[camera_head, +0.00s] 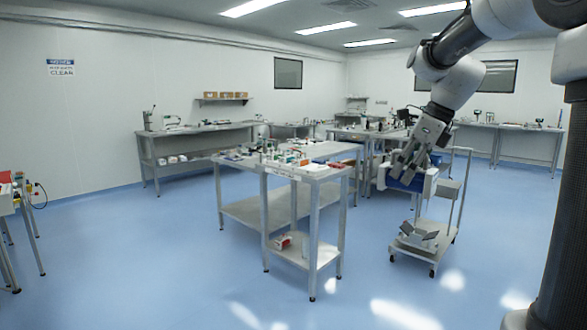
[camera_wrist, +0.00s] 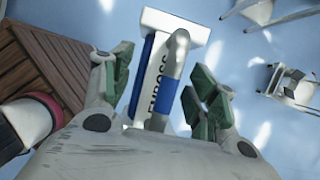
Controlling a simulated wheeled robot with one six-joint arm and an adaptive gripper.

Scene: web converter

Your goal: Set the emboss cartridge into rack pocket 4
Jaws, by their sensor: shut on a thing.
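The emboss cartridge (camera_wrist: 155,92) is a blue and white block with EMBOSS lettering and a grey handle bar. It sits between the green-padded fingers of my gripper (camera_wrist: 161,75) in the wrist view. In the head view my gripper (camera_head: 408,163) is shut on the cartridge (camera_head: 407,184), holding it in the air right of the steel table, above the cart. I cannot make out the rack or pocket 4 in either view.
A steel table (camera_head: 240,207) with small items on top stands in the middle. A wheeled cart (camera_head: 436,242) stands below the cartridge. In the wrist view a brown slatted wooden surface (camera_wrist: 45,65) is at left. Blue floor is open in front.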

